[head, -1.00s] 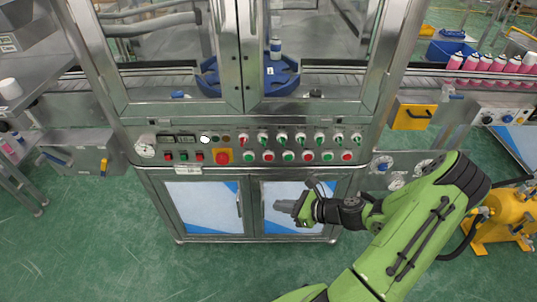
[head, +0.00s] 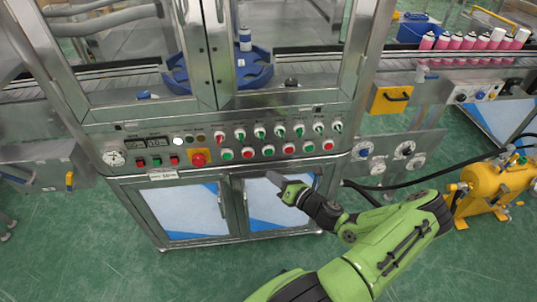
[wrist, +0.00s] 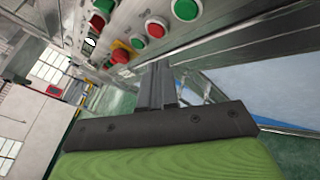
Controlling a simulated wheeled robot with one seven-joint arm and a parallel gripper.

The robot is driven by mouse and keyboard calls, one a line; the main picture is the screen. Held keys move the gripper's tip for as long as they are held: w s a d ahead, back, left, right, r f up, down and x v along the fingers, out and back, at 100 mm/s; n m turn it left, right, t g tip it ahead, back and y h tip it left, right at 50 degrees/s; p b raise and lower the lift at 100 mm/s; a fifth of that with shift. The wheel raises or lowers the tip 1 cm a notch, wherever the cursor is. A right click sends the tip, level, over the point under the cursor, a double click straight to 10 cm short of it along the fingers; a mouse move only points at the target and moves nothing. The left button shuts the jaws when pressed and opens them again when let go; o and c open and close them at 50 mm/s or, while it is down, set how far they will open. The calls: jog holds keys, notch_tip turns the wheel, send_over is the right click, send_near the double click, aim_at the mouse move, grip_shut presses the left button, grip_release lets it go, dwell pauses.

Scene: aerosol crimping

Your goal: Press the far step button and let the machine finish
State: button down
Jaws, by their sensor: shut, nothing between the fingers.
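The machine's control panel (head: 215,145) spans its front, with a lower row of round green and red buttons. The rightmost lower button (head: 328,145) is red, with a green one (head: 308,147) beside it. I cannot read which is the far step button. My gripper (head: 272,177) is shut and empty. In the head view its tip appears just below the middle of the button row, over the top of the cabinet doors. In the wrist view its fingers (wrist: 157,78) point toward the panel, with a green button (wrist: 185,9) and a red button (wrist: 155,28) ahead. Contact is not seen.
A red emergency knob on a yellow plate (head: 198,159) sits left of the buttons. Upper selector switches (head: 280,132) line the panel. A yellow tank (head: 493,188) stands at right.

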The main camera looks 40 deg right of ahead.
aim_at(269, 152)
jog(key=w+d, duration=0.3)
jog(key=w, duration=0.2)
jog(key=shift+d, duration=0.25)
jog(key=shift+w, duration=0.1)
dwell(1.6)
jog(key=shift+w+d, duration=0.2)
jog(key=shift+w, duration=0.1)
jog(key=shift+w+d, duration=0.25)
jog(key=shift+w, duration=0.05)
dwell(0.7)
jog(key=shift+p, duration=0.3)
jog(key=shift+s+a+p, duration=0.4)
jog(key=shift+s+a, duration=0.1)
jog(key=shift+s, duration=0.15)
